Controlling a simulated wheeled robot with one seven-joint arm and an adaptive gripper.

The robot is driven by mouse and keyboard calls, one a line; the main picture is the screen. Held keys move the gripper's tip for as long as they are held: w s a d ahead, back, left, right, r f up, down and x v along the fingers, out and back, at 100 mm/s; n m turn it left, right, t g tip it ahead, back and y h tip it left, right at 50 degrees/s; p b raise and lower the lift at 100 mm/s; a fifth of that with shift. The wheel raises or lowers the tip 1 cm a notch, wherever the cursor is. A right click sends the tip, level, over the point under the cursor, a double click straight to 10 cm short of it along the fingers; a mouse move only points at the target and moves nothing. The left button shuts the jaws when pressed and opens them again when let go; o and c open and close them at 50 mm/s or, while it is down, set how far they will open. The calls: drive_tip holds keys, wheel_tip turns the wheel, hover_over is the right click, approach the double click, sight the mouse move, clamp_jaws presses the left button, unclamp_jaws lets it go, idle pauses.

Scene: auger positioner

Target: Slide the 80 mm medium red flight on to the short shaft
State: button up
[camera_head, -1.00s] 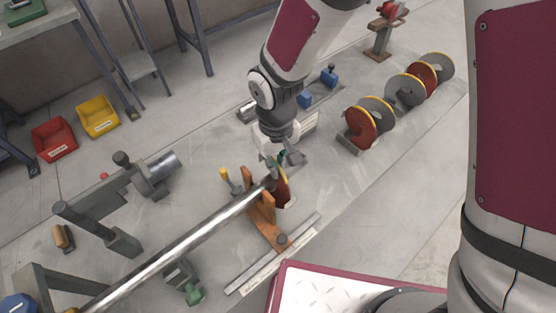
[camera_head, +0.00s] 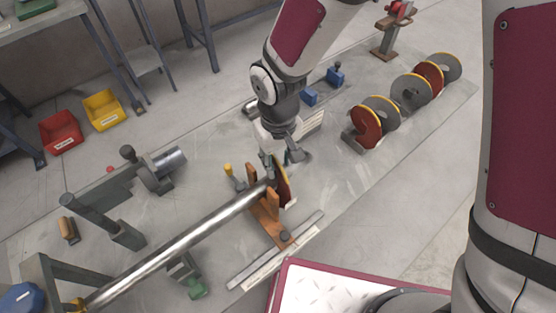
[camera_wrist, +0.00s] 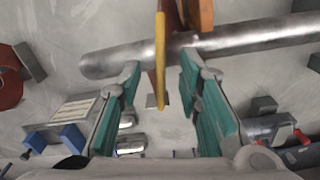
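A steel shaft (camera_head: 180,248) runs diagonally across the table, its upper end resting at an orange support (camera_head: 266,212). A red flight with a yellow rim (camera_head: 286,188) stands at that end beside the support, partly hidden by my gripper. In the wrist view the flight (camera_wrist: 160,62) is edge-on and crosses the shaft (camera_wrist: 120,61), whose rounded end shows beyond it on the left. It looks to be around the shaft, though the bore is hidden. My gripper (camera_wrist: 160,112) is open, its teal fingers either side of the flight's lower rim with gaps on both sides.
Several red and grey flights (camera_head: 410,90) stand in a row at the right. A clamp-like fixture (camera_head: 150,175) and a yellow-topped handle (camera_head: 229,170) are left of the support. A flat metal strip (camera_head: 275,250) lies in front. Blue blocks (camera_head: 335,76) sit behind.

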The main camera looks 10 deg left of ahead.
wheel_tip(320, 180, up, 11)
idle(0.4)
drive_tip(key=shift+r, duration=0.1)
drive_tip(key=d+r+m+t, duration=0.3)
drive_tip(key=d+r+m, duration=0.1)
drive_tip(key=d+r, duration=0.95)
drive_tip(key=s+d+r+m+t, duration=0.1)
drive_tip(key=s+d+r+m, duration=0.1)
drive_tip(key=s+d, duration=0.2)
drive_tip(key=s+d+r+m+t, duration=0.1)
drive_tip(key=s+d, duration=0.3)
drive_tip(key=d, duration=0.6)
drive_tip(key=shift+d+r+m+t, duration=0.25)
drive_tip(key=shift+r+m, duration=0.25)
drive_tip(key=shift+r, duration=0.3)
